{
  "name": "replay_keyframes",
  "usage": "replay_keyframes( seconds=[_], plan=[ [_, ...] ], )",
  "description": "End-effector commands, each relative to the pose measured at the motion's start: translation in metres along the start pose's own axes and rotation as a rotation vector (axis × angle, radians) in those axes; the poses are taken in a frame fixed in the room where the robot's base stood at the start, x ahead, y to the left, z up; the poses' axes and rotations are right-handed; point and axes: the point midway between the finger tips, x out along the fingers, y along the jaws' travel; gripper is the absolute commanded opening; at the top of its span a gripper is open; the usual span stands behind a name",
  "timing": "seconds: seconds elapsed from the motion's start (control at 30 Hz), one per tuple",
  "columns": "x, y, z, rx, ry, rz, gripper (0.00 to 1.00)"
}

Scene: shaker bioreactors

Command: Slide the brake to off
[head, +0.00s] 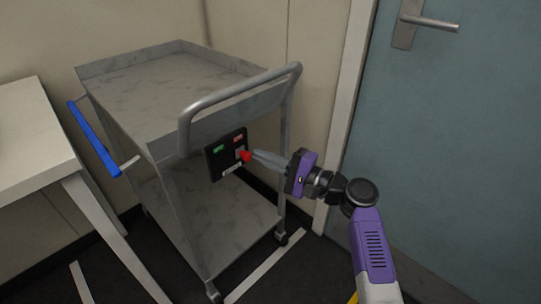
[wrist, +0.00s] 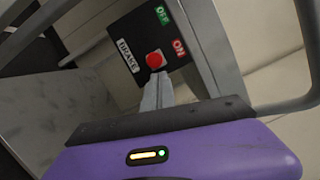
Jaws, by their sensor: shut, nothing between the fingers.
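The brake is a black panel (head: 214,168) on the end of a grey cart, below its push handle. It has a green OFF label (wrist: 162,15), a red ON label (wrist: 179,48) and a white BRAKE label (wrist: 128,55). Its red knob (head: 246,156) sits on the right side of the panel in the head view, beneath the red label; it also shows in the wrist view (wrist: 156,60), nearer ON than OFF. My gripper (head: 255,154) is shut and empty, with its fingertips right at the knob from the right. I cannot tell whether they touch it.
The cart (head: 130,85) has two grey shelves, a curved handle (head: 240,92) above the panel and wheels. A blue bar (head: 94,138) is at its left side. A white table (head: 35,135) stands left, and a blue-green door (head: 450,120) is on the right.

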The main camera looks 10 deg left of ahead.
Motion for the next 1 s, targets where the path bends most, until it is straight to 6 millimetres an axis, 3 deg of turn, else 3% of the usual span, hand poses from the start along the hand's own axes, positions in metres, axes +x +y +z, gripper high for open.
replay_keyframes(
  seconds=[0.4, 0.73, 1.0],
  plan=[
    [0.001, 0.0, 0.004, 0.0, -0.001, 0.001, 0.0],
    [0.014, 0.012, 0.056, 0.001, -0.004, 0.002, 0.0],
    [0.016, 0.017, 0.064, -0.001, -0.004, 0.001, 0.0]
  ],
)
